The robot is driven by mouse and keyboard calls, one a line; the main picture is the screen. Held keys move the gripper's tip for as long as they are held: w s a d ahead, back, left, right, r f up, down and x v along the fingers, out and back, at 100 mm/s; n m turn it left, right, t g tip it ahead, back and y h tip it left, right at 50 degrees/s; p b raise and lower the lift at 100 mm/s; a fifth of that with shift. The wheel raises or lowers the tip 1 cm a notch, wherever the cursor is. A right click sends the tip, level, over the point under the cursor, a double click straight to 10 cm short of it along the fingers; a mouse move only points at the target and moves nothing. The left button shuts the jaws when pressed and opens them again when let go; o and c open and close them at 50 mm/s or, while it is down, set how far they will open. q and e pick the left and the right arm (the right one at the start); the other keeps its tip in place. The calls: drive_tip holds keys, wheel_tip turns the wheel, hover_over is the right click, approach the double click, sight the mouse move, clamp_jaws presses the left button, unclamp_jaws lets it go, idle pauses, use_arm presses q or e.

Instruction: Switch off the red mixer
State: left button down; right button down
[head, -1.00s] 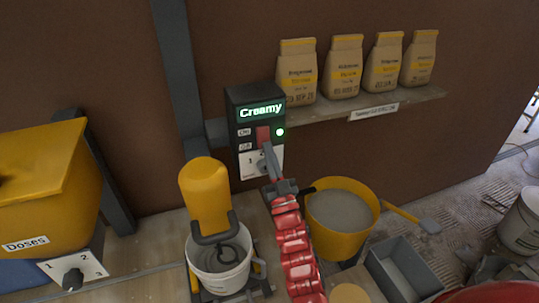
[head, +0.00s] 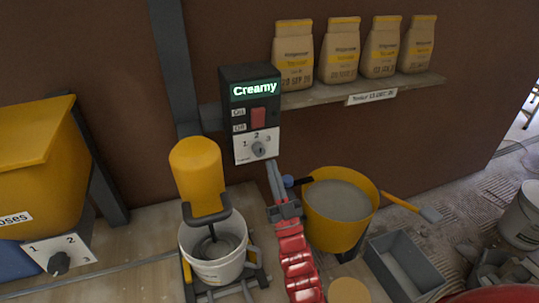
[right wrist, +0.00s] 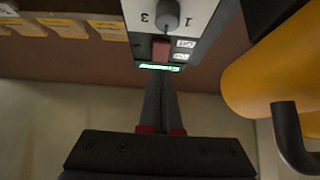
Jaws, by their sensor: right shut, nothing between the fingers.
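The mixer (head: 196,172) has a yellow motor head and a dark stirrer in a white bucket (head: 217,270); I see no red on its body. Its dark control box (head: 248,74) on the wall has a lit "Creamy" display, a red rocker switch (head: 258,117) beside On and Off labels, and a dial (head: 258,149). No green lamp glows beside the switch. The box shows upside down in the right wrist view, with the red switch (right wrist: 161,48) in line with my fingers. My right gripper (head: 270,166) is shut and empty, below the dial, apart from the switch. My left gripper is out of view.
A yellow tub (head: 335,230) of grey mix stands right of my right arm. A grey tray (head: 405,268) is at lower right. A shelf (head: 415,88) with several paper bags is right of the box. A yellow hopper (head: 35,165) with another dial (head: 58,263) is at left.

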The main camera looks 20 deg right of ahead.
drive_tip(key=v, duration=0.3)
drive_tip(key=shift+w+f, duration=0.1)
drive_tip(key=shift+f, duration=0.25)
